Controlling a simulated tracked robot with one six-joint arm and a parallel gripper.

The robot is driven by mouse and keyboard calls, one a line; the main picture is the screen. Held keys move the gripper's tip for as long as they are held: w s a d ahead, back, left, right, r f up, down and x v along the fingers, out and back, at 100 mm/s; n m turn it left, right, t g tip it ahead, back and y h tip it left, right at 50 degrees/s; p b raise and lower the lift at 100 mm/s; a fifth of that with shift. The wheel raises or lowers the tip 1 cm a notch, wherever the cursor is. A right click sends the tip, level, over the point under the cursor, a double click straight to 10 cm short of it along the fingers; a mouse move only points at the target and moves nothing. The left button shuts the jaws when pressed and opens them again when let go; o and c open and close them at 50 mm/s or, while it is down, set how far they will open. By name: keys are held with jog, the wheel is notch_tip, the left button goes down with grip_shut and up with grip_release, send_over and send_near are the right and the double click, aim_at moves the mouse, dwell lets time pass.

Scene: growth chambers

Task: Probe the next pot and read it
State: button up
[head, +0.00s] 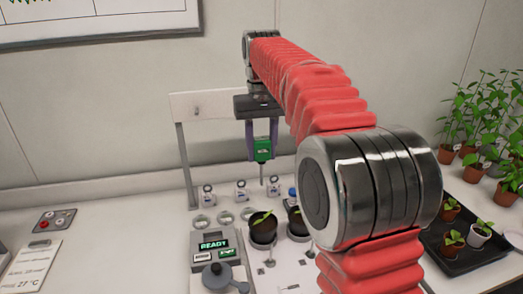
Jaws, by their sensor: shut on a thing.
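My gripper (261,150) is shut on a green probe (263,157) with a small display, too small to read. The probe hangs upright with its thin grey rod pointing down. The rod's tip looks to be above the bench and apart from the pots. A dark pot with a seedling (263,232) stands on the bench below the gripper in the picture. A second dark pot with a seedling (296,222) stands to its right, partly hidden by my arm. A grey reader box (210,245) shows READY on its screen.
Several small white labelled items (242,190) and metal rings (226,217) stand behind the pots. A black tray (470,257) with small potted seedlings is at right, leafy plants (492,120) behind it. A clipboard (28,268) and button panel (55,220) lie at left.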

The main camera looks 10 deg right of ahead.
jog(key=shift+d, duration=0.35)
jog(key=d+f, duration=0.7)
jog(key=d, duration=0.4)
jog(key=shift+d, duration=0.4)
jog(key=shift+f, duration=0.1)
jog(key=shift+f, duration=2.75)
jog(key=shift+f, duration=2.35)
